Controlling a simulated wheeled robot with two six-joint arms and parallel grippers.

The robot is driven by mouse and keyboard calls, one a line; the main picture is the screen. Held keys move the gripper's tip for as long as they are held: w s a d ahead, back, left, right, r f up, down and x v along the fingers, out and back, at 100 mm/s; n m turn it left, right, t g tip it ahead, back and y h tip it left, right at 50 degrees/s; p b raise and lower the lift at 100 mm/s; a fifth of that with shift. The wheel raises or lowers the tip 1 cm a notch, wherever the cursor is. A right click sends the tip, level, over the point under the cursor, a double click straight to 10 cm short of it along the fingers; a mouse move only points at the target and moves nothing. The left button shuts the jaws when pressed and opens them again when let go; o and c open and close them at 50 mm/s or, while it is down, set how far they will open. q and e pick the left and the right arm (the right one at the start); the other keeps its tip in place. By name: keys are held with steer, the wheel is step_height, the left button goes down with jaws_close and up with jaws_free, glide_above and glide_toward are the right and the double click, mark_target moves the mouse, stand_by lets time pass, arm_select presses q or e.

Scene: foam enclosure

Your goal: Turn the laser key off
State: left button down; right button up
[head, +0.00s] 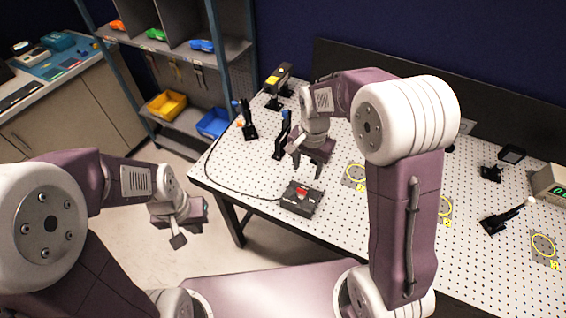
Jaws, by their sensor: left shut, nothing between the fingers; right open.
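The laser key box (300,198) is a small dark box with a red part on top. It lies near the front left edge of the perforated optical table (335,235), with a black cable running from it. The key itself is too small to make out. My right gripper (306,172) is open and empty, pointing down just above and behind the box, apart from it as far as I can tell. My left gripper (180,240) is shut and empty, out over the floor to the left of the table.
A laser head (277,80) with a yellow label stands at the table's back left. Dark optic mounts (248,120) stand in front of it. More posts (505,215) and a box with a green display (550,185) are at right. Shelves (180,110) with bins stand behind left.

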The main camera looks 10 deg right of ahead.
mark_target(302, 190)
steer(key=shift+g, duration=0.3)
steer(key=f, duration=0.3)
steer(key=a+f+p, duration=0.1)
steer(key=f, duration=0.5)
steer(key=shift+s+a+f, duration=0.15)
steer(key=shift+a, duration=0.05)
steer(key=shift+s+d+f, duration=0.1)
steer(key=shift+f, duration=0.15)
steer(key=shift+s+d, duration=0.1)
steer(key=shift+s, duration=0.25)
steer(key=shift+w, duration=0.25)
steer(key=c, duration=0.9)
arm_select(q)
steer(key=shift+s+r, duration=0.25)
steer(key=shift+r, duration=0.9)
arm_select(e)
jaws_close()
